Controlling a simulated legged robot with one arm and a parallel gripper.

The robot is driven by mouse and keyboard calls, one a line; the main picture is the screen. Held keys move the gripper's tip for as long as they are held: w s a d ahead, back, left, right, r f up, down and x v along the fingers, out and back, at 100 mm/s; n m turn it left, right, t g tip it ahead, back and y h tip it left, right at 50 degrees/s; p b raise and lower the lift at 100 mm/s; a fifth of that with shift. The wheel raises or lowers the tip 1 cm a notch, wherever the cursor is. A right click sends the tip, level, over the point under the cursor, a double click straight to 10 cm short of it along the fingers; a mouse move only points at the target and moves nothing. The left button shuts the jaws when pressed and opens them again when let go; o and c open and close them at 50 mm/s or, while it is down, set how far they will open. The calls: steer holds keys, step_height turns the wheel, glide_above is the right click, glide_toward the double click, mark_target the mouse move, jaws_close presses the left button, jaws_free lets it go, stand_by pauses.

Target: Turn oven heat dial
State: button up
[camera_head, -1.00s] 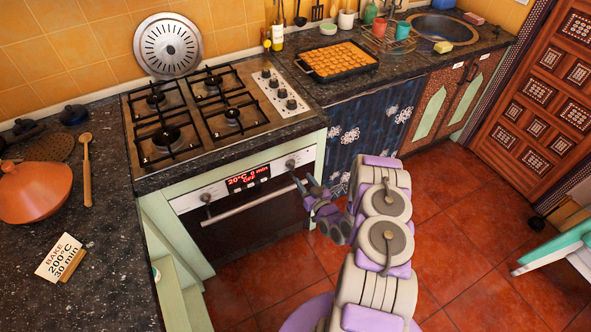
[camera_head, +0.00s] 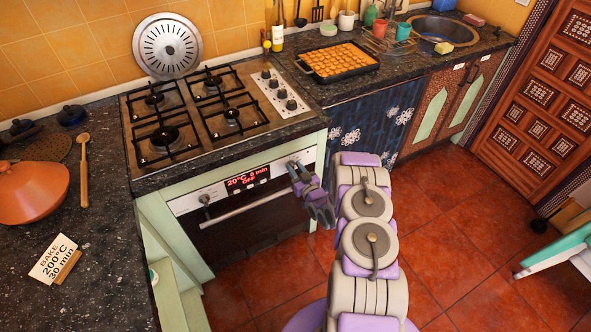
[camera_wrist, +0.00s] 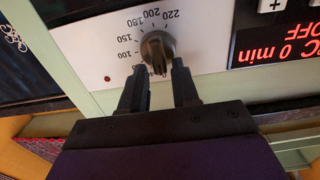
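The oven (camera_head: 240,210) has a white front panel with a red display (camera_head: 248,180) reading 20°C, 0 min, OFF. The heat dial (camera_wrist: 157,48) is a dark knob ringed by temperature numbers and appears upside down in the wrist view. My gripper (camera_wrist: 160,68) is open, its two dark fingers on either side of the dial's near end. I cannot tell whether they touch it. In the head view my gripper (camera_head: 297,168) is at the right end of the panel and mostly hides this dial. Another knob (camera_head: 204,198) is at the panel's left end.
A card (camera_head: 53,258) reading BAKE 200°C 30 min stands on the left counter by an orange tagine (camera_head: 32,195). A gas hob (camera_head: 200,110) is above the oven. The oven handle (camera_head: 250,207) runs below the panel.

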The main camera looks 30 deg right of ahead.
jaws_close()
